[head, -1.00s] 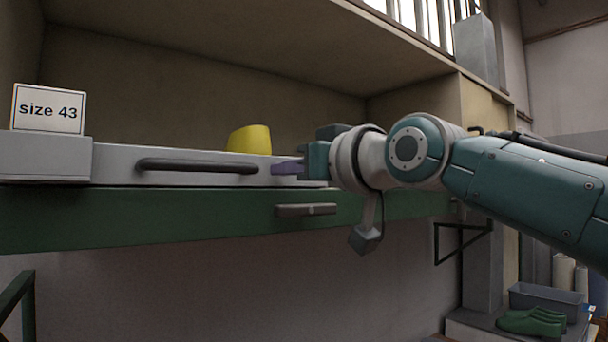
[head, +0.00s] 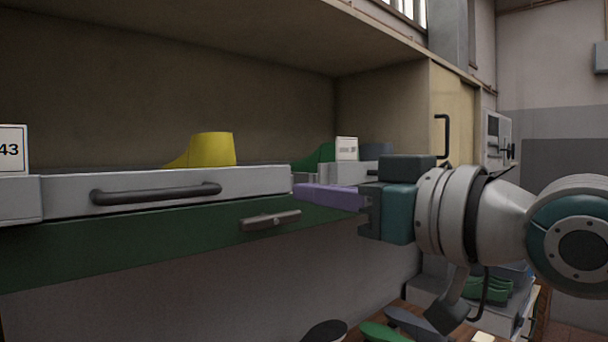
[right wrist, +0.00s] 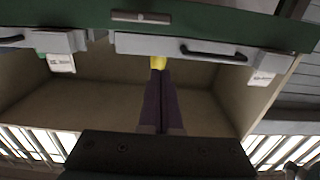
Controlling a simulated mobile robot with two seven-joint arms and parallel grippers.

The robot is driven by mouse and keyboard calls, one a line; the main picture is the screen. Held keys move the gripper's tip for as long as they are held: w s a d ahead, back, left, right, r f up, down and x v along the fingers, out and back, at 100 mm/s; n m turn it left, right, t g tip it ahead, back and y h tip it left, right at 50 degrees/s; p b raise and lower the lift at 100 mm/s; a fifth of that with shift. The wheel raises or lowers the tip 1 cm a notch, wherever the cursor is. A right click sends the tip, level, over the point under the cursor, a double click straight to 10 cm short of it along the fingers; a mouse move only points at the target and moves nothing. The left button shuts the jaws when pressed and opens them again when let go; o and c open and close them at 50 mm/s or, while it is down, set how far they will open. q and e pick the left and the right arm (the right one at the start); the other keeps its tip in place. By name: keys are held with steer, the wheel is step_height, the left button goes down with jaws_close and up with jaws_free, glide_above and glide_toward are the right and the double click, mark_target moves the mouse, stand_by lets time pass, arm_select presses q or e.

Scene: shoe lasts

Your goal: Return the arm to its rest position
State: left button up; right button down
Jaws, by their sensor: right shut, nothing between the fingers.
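My right gripper (head: 297,190) has purple fingers that are closed together and empty. In the head view it points left, beside the right end of a grey drawer (head: 255,182) with a dark bar handle (head: 155,193). In the right wrist view the closed fingers (right wrist: 160,76) point up the picture towards the drawer front (right wrist: 150,45) and a yellow object. My right arm comes in from the right. My left gripper is not in view.
A yellow shoe last (head: 212,150) shows above the drawer. A green last (head: 315,157) and a small white card (head: 346,148) stand further right. A green rail (head: 130,245) runs below the drawer. More lasts (head: 385,332) lie low at the bottom.

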steer(key=shift+s+d, duration=0.25)
steer(key=shift+s, duration=0.15)
steer(key=s+d+f+m+g+h+p, duration=0.35)
steer(key=s+f+g+h, duration=0.2)
steer(key=s+f, duration=0.75)
steer(key=s+d+f+m+g+h+p, duration=0.1)
steer(key=s+d+f+g+h, duration=0.1)
steer(key=s+d, duration=0.3)
steer(key=s+d+f+m+g+h+p, duration=0.1)
steer(key=s+d+f+g+h, duration=0.2)
steer(key=s, duration=0.7)
steer(key=shift+s+d+f, duration=0.4)
steer(key=shift+d+f, duration=0.5)
steer(key=shift+d, duration=0.1)
steer(key=c, duration=1.6)
jaws_free()
